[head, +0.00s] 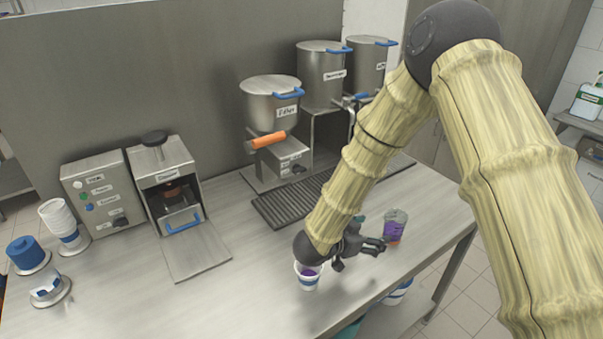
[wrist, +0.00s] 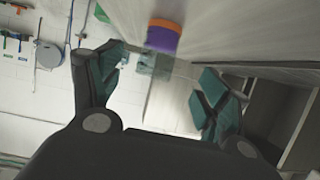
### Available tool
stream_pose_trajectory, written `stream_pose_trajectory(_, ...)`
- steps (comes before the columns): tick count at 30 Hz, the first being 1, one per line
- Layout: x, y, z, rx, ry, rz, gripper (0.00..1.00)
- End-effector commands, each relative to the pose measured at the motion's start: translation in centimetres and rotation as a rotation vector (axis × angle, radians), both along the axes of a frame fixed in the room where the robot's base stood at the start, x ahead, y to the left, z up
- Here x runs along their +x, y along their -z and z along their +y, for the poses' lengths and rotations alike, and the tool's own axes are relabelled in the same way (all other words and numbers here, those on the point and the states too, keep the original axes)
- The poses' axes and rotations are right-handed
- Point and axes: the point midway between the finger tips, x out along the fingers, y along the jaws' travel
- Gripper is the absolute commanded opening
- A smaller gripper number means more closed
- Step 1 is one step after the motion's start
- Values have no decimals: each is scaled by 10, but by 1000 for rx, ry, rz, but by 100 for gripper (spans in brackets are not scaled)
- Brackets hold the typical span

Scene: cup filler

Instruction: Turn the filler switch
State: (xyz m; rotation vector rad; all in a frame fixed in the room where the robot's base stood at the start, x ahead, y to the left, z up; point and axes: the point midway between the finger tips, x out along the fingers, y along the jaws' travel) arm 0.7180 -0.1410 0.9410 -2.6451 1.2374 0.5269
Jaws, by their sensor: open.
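The filler (head: 272,103) is a steel pot with a blue handle and a label, at the back of the counter. An orange cylinder (head: 268,140) sticks out below it. Under the pot, a small steel box (head: 285,161) carries a label and a dark knob (head: 298,170), which looks like the switch; its setting is too small to read. My gripper (head: 378,243) is low over the front of the counter, well away from the knob. In the wrist view my gripper (wrist: 158,88) has its fingers wide apart and empty. The knob is not visible there.
A clear cup with purple and orange contents (head: 395,229) stands just beyond my fingers and shows in the wrist view (wrist: 164,38). A white-blue cup (head: 308,279) is beside my wrist. A drip grate (head: 290,205) lies before the filler. A control box (head: 103,195) and a sealer-like machine (head: 165,185) stand left.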

Motion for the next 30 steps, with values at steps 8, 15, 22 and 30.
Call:
stream_pose_trajectory(8, 24, -9, 2, 1, -114, -43, 61)
stream_pose_trajectory(15, 69, -29, 19, 0, -381, -136, 61)
stream_pose_trajectory(22, 95, -49, 42, -5, -641, -217, 61)
stream_pose_trajectory(30, 104, -71, 75, -15, -949, -303, 61)
